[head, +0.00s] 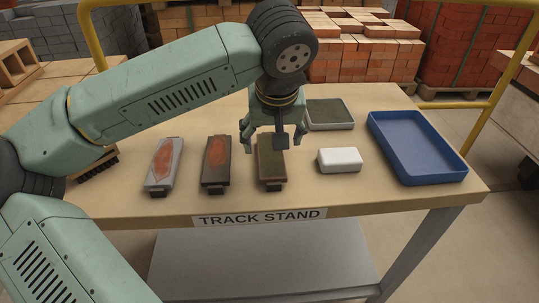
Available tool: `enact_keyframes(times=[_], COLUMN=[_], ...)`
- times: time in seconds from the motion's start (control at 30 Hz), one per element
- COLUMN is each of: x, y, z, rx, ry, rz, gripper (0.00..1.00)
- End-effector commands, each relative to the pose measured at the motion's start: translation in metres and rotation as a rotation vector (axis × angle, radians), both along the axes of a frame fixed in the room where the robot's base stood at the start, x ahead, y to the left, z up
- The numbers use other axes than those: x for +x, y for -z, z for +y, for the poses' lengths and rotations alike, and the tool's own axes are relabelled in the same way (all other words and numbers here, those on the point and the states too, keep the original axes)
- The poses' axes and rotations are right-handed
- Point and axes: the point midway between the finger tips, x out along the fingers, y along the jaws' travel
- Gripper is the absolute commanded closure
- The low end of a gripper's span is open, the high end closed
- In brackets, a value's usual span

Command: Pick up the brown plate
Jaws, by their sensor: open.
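An olive-brown plate (270,172) lies on the table near its front edge, with a small dark tab at its near end. My gripper (273,148) is open above this plate, pointing down. One finger is to the left of the plate and the other to its right. The gripper hides part of the plate's far end, and I cannot tell whether the fingers touch it. To its left lies a dark brown plate (215,172) with a reddish-orange patch. Further left is a grey plate (161,176) with a similar patch.
A white block (340,160) lies right of the olive-brown plate. A blue tray (440,167), which looks empty, is at the right. A shallow grey tray (344,126) with an olive surface stands behind. A dark brush (97,168) lies at the left, partly behind my arm.

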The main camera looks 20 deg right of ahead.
Motion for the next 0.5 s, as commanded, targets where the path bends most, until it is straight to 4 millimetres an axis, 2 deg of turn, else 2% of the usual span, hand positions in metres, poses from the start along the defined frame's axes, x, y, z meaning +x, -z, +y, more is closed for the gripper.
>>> enact_keyframes(times=[0.3,0.5], x=[0.015,0.019], y=[0.039,0.048], z=[-0.003,-0.004], rx=[-0.001,0.000], ry=[-0.001,-0.001], rz=[0.003,0.000], gripper=[0.30,0.30])
